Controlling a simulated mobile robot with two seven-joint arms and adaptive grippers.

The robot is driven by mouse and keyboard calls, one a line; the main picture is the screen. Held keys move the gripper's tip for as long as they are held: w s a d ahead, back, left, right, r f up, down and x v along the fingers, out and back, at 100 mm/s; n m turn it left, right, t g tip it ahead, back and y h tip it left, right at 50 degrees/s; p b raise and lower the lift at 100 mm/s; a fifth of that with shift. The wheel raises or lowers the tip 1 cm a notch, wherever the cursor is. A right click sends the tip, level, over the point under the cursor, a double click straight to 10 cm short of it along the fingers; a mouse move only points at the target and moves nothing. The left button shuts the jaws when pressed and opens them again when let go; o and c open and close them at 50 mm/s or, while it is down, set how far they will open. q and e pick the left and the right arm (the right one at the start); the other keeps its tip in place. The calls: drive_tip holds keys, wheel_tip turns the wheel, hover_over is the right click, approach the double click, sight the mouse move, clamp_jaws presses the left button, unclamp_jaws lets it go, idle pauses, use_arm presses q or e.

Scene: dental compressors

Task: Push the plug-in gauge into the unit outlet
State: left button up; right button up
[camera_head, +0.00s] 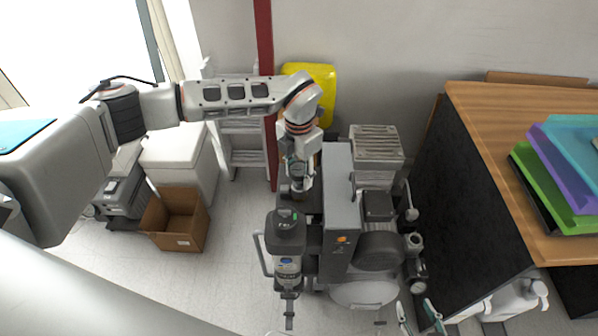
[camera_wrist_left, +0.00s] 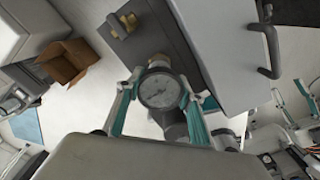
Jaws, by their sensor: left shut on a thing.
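The plug-in gauge (camera_wrist_left: 160,91), with a round white dial and dark rim, sits between the fingers of my left gripper (camera_wrist_left: 160,100) in the left wrist view. My left gripper is shut on it. In the head view my left gripper (camera_head: 298,185) points down over the dark part at the left of the grey compressor unit (camera_head: 340,200). A brass fitting (camera_wrist_left: 124,22), possibly the unit outlet, shows on a dark surface beyond the gauge. I cannot tell whether the gauge touches any outlet. My right gripper (camera_head: 420,318) shows its fingertips at the bottom edge, apart and empty.
A black and grey canister (camera_head: 287,250) stands at the front left of the unit. A wooden-topped bench (camera_head: 500,130) with coloured trays (camera_head: 565,165) is at the right. An open cardboard box (camera_head: 178,220) lies on the floor at the left. A red post (camera_head: 265,60) stands behind.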

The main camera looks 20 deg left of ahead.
use_arm(q)
drive_tip(key=shift+f, duration=0.6)
drive_tip(key=o, duration=1.3)
drive_tip(key=shift+c, duration=0.2)
drive_tip(key=shift+r, duration=0.1)
wheel_tip(320, 180, up, 12)
drive_tip(key=shift+f, duration=0.1)
